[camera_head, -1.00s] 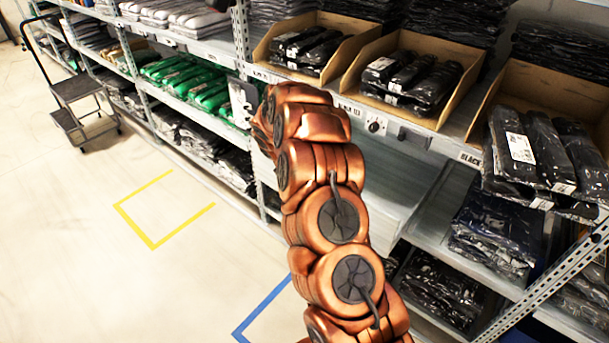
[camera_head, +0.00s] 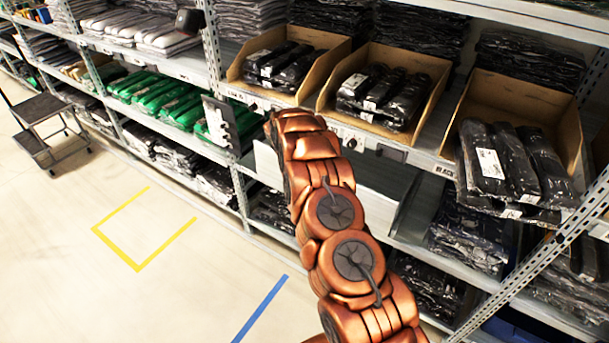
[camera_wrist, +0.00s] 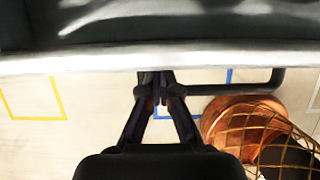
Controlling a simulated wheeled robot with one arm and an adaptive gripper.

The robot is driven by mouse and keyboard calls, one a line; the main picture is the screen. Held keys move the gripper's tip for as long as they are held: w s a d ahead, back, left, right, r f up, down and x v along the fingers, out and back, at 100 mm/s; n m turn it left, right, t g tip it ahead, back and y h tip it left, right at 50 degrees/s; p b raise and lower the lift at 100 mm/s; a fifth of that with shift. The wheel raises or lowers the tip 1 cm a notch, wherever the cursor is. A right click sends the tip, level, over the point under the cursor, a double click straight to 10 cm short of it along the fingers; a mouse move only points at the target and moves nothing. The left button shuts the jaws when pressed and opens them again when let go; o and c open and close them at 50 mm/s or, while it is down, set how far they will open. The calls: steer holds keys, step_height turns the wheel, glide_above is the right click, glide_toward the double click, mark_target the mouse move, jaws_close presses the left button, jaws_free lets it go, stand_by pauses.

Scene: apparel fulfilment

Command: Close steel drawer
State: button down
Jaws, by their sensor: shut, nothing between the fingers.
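The steel drawer (camera_head: 378,200) is a pale grey metal tray under the middle shelf in the head view. It stands out from the shelf, and my arm hides part of it. In the wrist view a pale edge (camera_wrist: 230,57) crosses the top, with a dark surface behind it. A dark handle-like bar (camera_wrist: 245,88) lies just below this edge, bent at its right end. My gripper (camera_wrist: 155,80) is shut and empty, its tips close under the pale edge at the bar's left part. Whether they touch is unclear. The gripper is hidden in the head view.
Cardboard bins of black packaged garments (camera_head: 385,95) stand on the shelf above. Green packages (camera_head: 165,98) lie to the left. A diagonal rack post (camera_head: 540,260) stands at right. The floor at left is open, with yellow (camera_head: 140,268) and blue markings and a step cart (camera_head: 45,125).

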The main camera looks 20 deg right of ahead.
steer(key=shift+w+d+r, duration=0.15)
steer(key=shift+d+r, duration=0.05)
steer(key=shift+d, duration=0.25)
steer(key=shift+r, duration=0.1)
steer(key=a+r, duration=0.1)
steer(key=s+a+r, duration=0.1)
steer(key=r, duration=0.1)
steer(key=a+r, duration=0.1)
steer(key=shift+s+r, duration=0.2)
steer(key=shift+s, duration=0.05)
steer(key=s+a, duration=0.6)
steer(key=a, duration=0.3)
steer(key=shift+a+f, duration=0.2)
steer(key=shift+a, duration=0.15)
steer(key=s+r+m+g+y, duration=0.1)
steer(key=s+r+m+g, duration=0.1)
steer(key=s+r+m, duration=1.4)
steer(key=s+a+r+m+y, duration=0.1)
steer(key=s+a+r+m, duration=0.1)
steer(key=s, duration=0.9)
steer(key=s+a+r+m+g+y, duration=0.1)
steer(key=s+a+r+m, duration=0.1)
steer(key=s, duration=0.8)
steer(key=s+a+r+m+g, duration=0.1)
steer(key=s+r+m, duration=0.3)
steer(key=s, duration=0.7)
steer(key=shift+s+a+r+y, duration=0.3)
steer(key=shift+a+r+y, duration=0.1)
steer(key=shift+a+r, duration=0.3)
